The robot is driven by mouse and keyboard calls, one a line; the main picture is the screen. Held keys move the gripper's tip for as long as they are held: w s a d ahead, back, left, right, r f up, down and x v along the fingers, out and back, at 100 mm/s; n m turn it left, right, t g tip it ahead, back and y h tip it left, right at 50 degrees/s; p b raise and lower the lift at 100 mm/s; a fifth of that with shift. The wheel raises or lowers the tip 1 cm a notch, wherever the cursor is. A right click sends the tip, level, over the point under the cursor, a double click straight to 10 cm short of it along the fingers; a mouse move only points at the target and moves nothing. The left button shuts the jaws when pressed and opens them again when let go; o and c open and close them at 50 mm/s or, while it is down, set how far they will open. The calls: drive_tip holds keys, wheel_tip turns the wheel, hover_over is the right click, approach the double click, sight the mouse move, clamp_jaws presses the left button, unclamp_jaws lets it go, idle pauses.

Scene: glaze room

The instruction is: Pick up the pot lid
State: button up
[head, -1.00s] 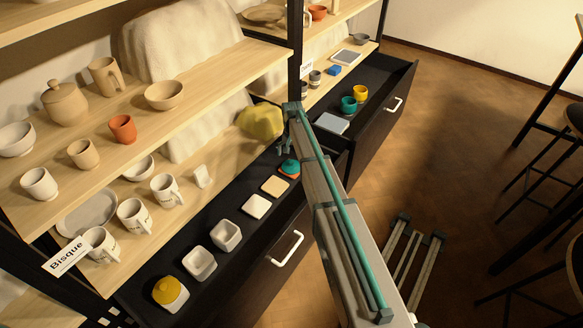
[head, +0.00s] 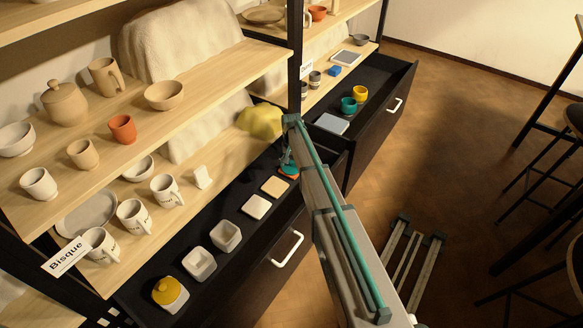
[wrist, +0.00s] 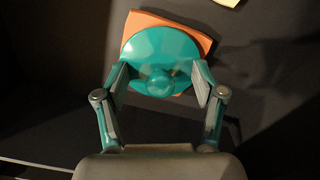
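The pot lid (wrist: 160,48) is a round, glossy teal disc with a knob (wrist: 160,83), lying on an orange square tile (wrist: 195,36). In the head view, the lid (head: 288,171) sits in the dark open drawer, partly hidden by my gripper (head: 287,158). In the wrist view, my gripper (wrist: 160,82) is open, with one finger on each side of the knob. Gaps show between the knob and both fingers. I cannot tell whether the fingertips touch the lid's top.
In the same drawer, pale tiles (head: 257,206), white square cups (head: 226,236) and a yellow-topped white jar (head: 170,294) stand toward the lower left. The shelf (head: 215,70) with bisque pots overhangs at left. A yellow lump (head: 260,121) lies behind my gripper.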

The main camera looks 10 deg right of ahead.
drive_tip(key=shift+s, duration=0.1)
drive_tip(key=c, duration=0.7)
drive_tip(key=shift+o, duration=0.2)
drive_tip(key=shift+f, duration=0.1)
